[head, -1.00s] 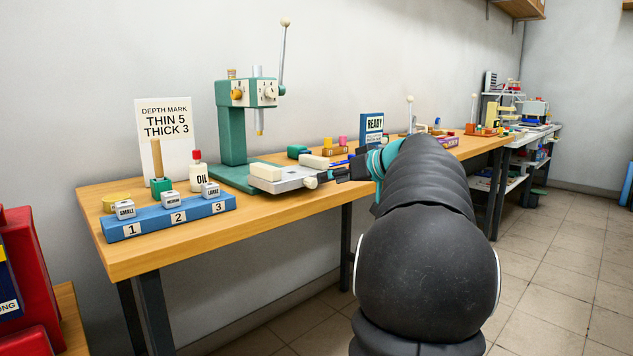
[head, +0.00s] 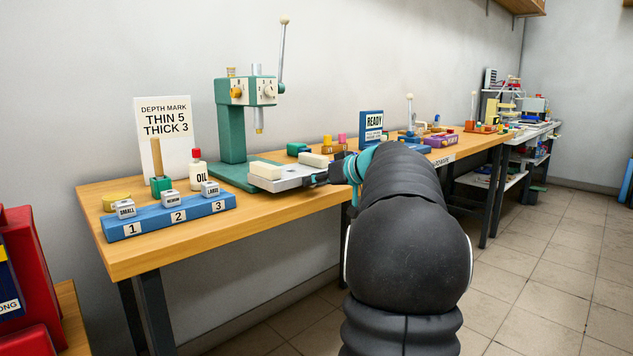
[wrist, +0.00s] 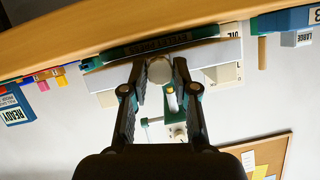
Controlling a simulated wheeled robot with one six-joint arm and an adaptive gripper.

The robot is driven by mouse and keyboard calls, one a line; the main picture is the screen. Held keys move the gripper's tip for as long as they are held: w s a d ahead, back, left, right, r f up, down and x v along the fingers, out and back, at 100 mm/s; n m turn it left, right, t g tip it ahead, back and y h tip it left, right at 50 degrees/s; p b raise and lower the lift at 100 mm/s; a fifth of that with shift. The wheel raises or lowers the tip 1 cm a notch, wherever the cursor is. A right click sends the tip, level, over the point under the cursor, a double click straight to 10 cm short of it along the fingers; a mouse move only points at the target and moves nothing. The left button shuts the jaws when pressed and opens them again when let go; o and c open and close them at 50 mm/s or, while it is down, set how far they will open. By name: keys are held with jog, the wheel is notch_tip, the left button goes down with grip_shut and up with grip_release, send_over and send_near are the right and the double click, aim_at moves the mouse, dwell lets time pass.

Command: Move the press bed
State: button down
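The press bed is a pale grey slab (head: 285,183) at the foot of the green press (head: 232,135), with two cream blocks (head: 265,170) on it. Its round knob (wrist: 159,70) sits between my fingertips in the wrist view; the fingers are drawn in against both sides of it. My gripper (head: 318,179) is at the slab's right front corner in the head view and hides the knob there. The wrist view shows the slab's pale front edge (wrist: 225,51) behind the fingers. The press lever (head: 283,50) stands upright.
An oil bottle (head: 195,170) and a depth mark sign (head: 165,118) stand behind. A READY sign (head: 372,127) and small coloured parts are right of the press. The bench edge runs below my gripper.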

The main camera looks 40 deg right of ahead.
aim_at(296, 172)
jog(key=w, duration=1)
jog(key=shift+a, duration=0.4)
jog(key=c, duration=0.9)
grip_release()
jog(key=shift+s, duration=0.1)
jog(key=v, duration=1.2)
